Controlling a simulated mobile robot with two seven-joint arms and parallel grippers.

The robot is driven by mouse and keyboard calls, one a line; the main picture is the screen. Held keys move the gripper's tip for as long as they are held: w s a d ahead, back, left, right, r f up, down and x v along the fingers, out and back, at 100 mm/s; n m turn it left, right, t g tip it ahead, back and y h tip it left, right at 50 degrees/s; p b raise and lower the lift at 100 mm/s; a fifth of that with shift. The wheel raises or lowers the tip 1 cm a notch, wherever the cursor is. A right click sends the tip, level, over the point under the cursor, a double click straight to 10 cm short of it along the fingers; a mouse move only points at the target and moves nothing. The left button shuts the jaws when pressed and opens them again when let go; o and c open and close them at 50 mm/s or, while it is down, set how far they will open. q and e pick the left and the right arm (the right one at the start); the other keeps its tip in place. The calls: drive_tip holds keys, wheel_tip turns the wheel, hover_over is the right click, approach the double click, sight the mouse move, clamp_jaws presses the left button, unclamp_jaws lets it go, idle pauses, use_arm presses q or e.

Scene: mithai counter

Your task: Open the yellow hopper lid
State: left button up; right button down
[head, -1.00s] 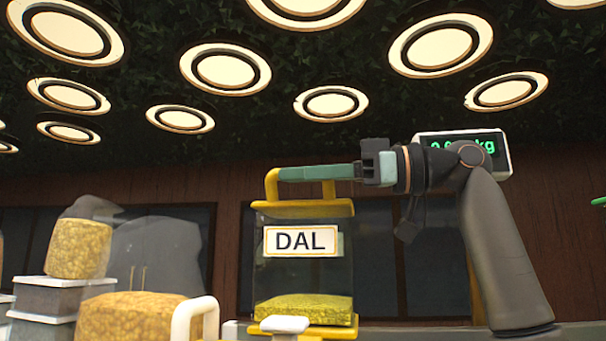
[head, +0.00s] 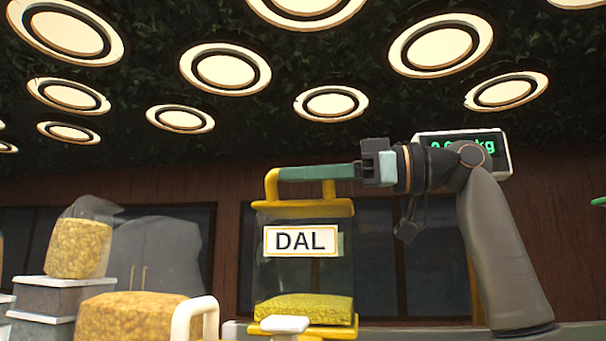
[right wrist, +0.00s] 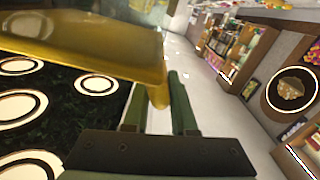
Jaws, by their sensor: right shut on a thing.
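The clear hopper (head: 275,275) carries a white DAL label and holds yellow dal at its bottom. Its yellow lid (head: 300,209) lies flat across the top, with a yellow upright handle (head: 271,187) on it. My right gripper (head: 285,174) reaches in from the right, level with the top of the handle, and is shut on it. In the right wrist view the lid (right wrist: 85,45) fills the upper left, and the handle (right wrist: 158,95) runs between my green fingers.
A scale display (head: 490,143) stands behind my right arm. At the left are a heap of yellow snacks (head: 130,318), a jar-like snack block (head: 80,248) on stacked boxes (head: 50,298), and a pale curved handle (head: 190,318). Shelves (right wrist: 240,50) show in the right wrist view.

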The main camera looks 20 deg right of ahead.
drive_tip(key=shift+w+d+r+m, duration=0.15)
drive_tip(key=shift+r+m, duration=0.35)
drive_tip(key=shift+r, duration=0.15)
drive_tip(key=shift+w+d+r+m, duration=0.1)
drive_tip(key=shift+w+r+m, duration=0.05)
drive_tip(key=shift+r+m, duration=0.4)
drive_tip(key=shift+w+d+r+m, duration=0.25)
drive_tip(key=shift+r+m, duration=0.15)
drive_tip(key=shift+r, duration=0.15)
drive_tip(key=shift+w+d+r+m, duration=0.15)
drive_tip(key=shift+w+r+m, duration=0.15)
drive_tip(key=shift+r, duration=0.2)
drive_tip(key=shift+w+r+m, duration=0.1)
drive_tip(key=shift+r+m, duration=0.05)
drive_tip(key=shift+m, duration=0.2)
use_arm(q)
drive_tip(key=shift+c, duration=0.2)
